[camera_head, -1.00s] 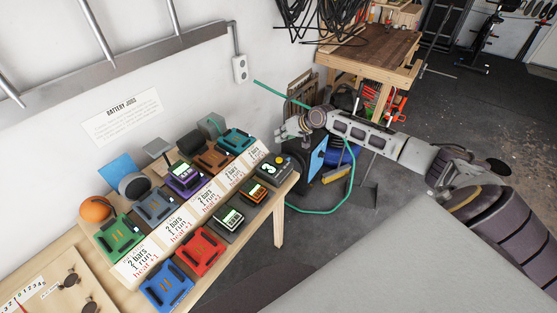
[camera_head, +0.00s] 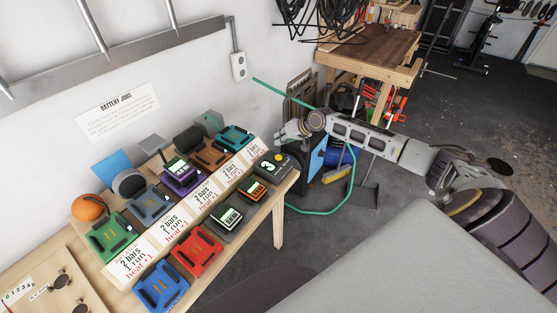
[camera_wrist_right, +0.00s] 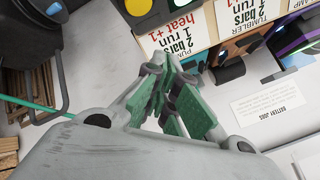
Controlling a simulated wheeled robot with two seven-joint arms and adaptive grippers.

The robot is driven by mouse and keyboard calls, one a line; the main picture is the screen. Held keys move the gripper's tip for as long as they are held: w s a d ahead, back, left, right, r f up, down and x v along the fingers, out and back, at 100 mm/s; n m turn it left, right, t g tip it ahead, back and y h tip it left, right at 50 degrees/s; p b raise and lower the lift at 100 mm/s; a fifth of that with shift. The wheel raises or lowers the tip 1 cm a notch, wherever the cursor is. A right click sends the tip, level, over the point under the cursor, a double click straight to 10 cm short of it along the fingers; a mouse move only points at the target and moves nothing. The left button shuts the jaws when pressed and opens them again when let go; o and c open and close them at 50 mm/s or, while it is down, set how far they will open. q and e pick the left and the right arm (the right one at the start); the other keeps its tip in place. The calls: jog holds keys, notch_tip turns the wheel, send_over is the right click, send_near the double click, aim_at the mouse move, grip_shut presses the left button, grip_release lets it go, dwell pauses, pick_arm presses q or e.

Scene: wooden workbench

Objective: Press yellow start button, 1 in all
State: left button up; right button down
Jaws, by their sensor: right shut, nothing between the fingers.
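The yellow button (camera_head: 285,157) sits on a dark control box (camera_head: 270,168) at the right end of the bench, beside a display showing 3. In the right wrist view, a yellow round button (camera_wrist_right: 138,6) is partly cut off at the top edge, with a green round one (camera_wrist_right: 188,5) to its right. My right gripper (camera_head: 283,131) is shut and empty, beyond the box and apart from it in the head view. Its green-padded fingers (camera_wrist_right: 168,90) show in the wrist view. My left gripper is not in view.
The wooden bench (camera_head: 278,228) carries several coloured battery trays, including a red one (camera_head: 197,251) and a blue one (camera_head: 161,287), and white instruction cards (camera_head: 170,232). An orange ball (camera_head: 89,207) lies at the left. A green hose (camera_head: 325,210) curves over the floor.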

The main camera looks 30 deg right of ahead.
aim_at(280, 155)
jog(key=shift+f+b, duration=1.25)
jog(key=shift+f, duration=0.2)
jog(key=shift+f+b, duration=0.4)
jog(key=shift+f, duration=0.7)
jog(key=shift+f, duration=0.8)
dwell(1.1)
jog(key=shift+r+p, duration=0.8)
jog(key=shift+p, duration=0.05)
jog(key=shift+r+p, duration=2.4)
jog(key=shift+r, duration=0.15)
